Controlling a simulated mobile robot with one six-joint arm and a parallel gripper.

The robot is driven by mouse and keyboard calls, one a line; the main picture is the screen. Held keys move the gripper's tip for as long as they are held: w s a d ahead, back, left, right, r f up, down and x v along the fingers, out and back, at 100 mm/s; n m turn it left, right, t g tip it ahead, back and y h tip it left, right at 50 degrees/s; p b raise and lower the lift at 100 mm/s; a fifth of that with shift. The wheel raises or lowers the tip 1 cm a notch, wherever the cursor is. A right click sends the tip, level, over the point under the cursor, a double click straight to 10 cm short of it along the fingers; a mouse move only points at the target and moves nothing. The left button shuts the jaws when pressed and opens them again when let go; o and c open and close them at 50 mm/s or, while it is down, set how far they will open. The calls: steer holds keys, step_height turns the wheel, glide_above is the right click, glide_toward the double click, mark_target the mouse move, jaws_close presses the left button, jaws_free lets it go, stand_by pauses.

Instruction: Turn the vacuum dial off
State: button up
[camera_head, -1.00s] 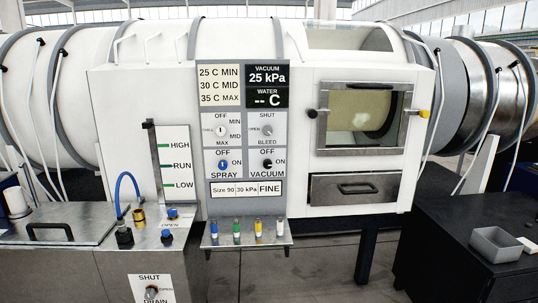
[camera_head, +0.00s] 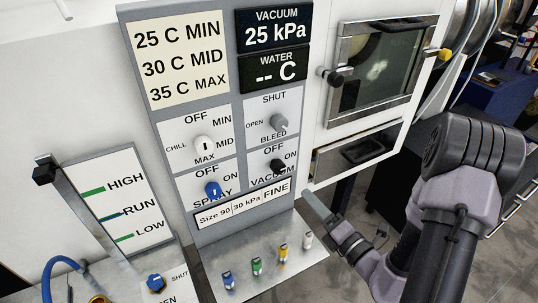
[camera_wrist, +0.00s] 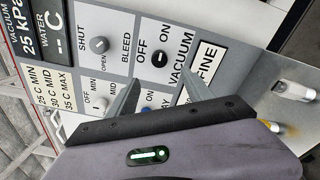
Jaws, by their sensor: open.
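The vacuum dial (camera_head: 278,166) is a black knob on the grey control panel, between its OFF and ON labels and above the word VACUUM. It also shows in the wrist view (camera_wrist: 159,60), with a small white mark whose setting I cannot tell. The vacuum display (camera_head: 276,33) reads 25 kPa. My gripper (camera_head: 317,207) is in front of the panel, below and right of the dial. In the wrist view my gripper (camera_wrist: 160,92) has its two grey fingers apart, with nothing between them. The dial lies beyond the fingertips, not touched.
The grey bleed knob (camera_head: 279,122) is just above the dial, and the blue spray knob (camera_head: 213,190) is to its left. A metal shelf (camera_head: 215,265) with several coloured vials juts out below. A windowed door (camera_head: 378,60) and drawer (camera_head: 357,150) are on the right.

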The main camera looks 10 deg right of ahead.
mark_target(281, 169)
steer(key=b+x, duration=0.5)
steer(key=x, duration=0.3)
steer(key=b+x, duration=0.4)
steer(key=x, duration=0.4)
steer(key=shift+s+a+b, duration=0.15)
steer(key=shift+a+b, duration=0.05)
steer(key=shift+b, duration=0.15)
jaws_close()
